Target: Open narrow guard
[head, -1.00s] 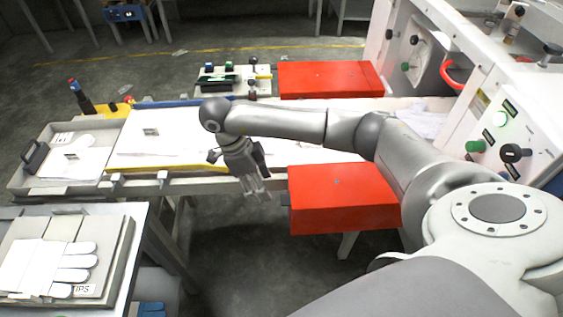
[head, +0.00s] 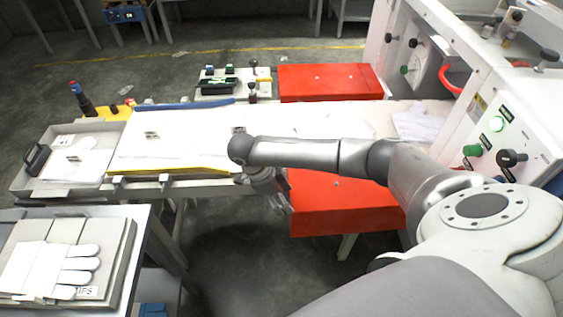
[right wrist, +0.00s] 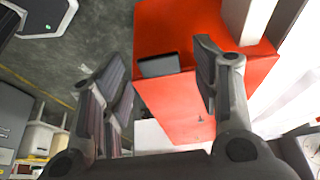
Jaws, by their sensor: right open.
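Two red box-like guards flank the white bed. The near red guard (head: 345,208) is in front and the far red guard (head: 330,80) is behind; I cannot tell which is called narrow. Both look lowered and flat on top. My right gripper (head: 279,202) hangs at the left end of the near guard, fingers pointing down. In the right wrist view, my right gripper (right wrist: 160,62) is open, its fingers apart on both sides of a dark rectangular tab (right wrist: 158,66) at the edge of a red guard (right wrist: 185,105). Contact is not clear. My left gripper is not in view.
The white bed (head: 185,145) runs behind my arm to a machine panel (head: 510,140) with a lit green button at the right. A grey tray (head: 25,180) with a glove is at the left. A side table (head: 135,235) stands at front left. Floor between is clear.

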